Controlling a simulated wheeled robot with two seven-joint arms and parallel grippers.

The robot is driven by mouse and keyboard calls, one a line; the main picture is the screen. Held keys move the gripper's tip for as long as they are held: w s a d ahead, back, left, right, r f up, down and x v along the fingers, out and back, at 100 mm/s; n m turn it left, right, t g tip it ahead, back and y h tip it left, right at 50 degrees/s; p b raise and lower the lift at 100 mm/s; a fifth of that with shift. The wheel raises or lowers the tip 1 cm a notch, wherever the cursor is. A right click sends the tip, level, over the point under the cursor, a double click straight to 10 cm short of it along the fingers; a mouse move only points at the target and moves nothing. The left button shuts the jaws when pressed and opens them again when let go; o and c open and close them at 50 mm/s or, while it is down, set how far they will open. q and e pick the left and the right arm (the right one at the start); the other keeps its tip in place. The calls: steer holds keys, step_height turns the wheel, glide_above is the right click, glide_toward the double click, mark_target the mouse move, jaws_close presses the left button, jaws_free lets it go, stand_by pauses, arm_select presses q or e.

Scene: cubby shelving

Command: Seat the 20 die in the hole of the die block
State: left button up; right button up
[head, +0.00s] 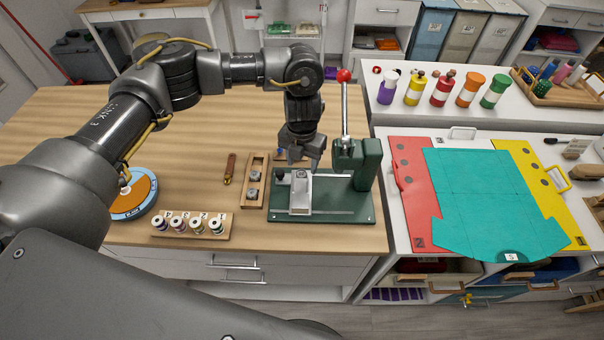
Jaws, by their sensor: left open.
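The green press (345,203) stands near the front right of the wooden bench. A silver block (298,200), which looks like the die block, sits on its base; its hole is not clear at this size. A small pale metal piece shows at the block's back end, below my gripper. Two small grey metal dies (252,194) sit in a narrow wooden rack (247,205) left of the press; I cannot read a 20 on either. My left gripper (303,158) is open, pointing down over the back of the silver block. I see nothing between its fingers. My right gripper is out of view.
The press's red-knobbed lever (344,78) stands upright close to the right of my left gripper. A brown-handled tool (229,170) lies left of the rack. A wooden spool stand (222,236) is at the front. The bench's left side is mostly clear.

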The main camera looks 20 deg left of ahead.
mark_target(302, 172)
arm_select(q)
step_height(302, 172, down, 3)
steer(key=shift+w+f+p, duration=0.1)
steer(key=shift+p, duration=0.2)
jaws_close()
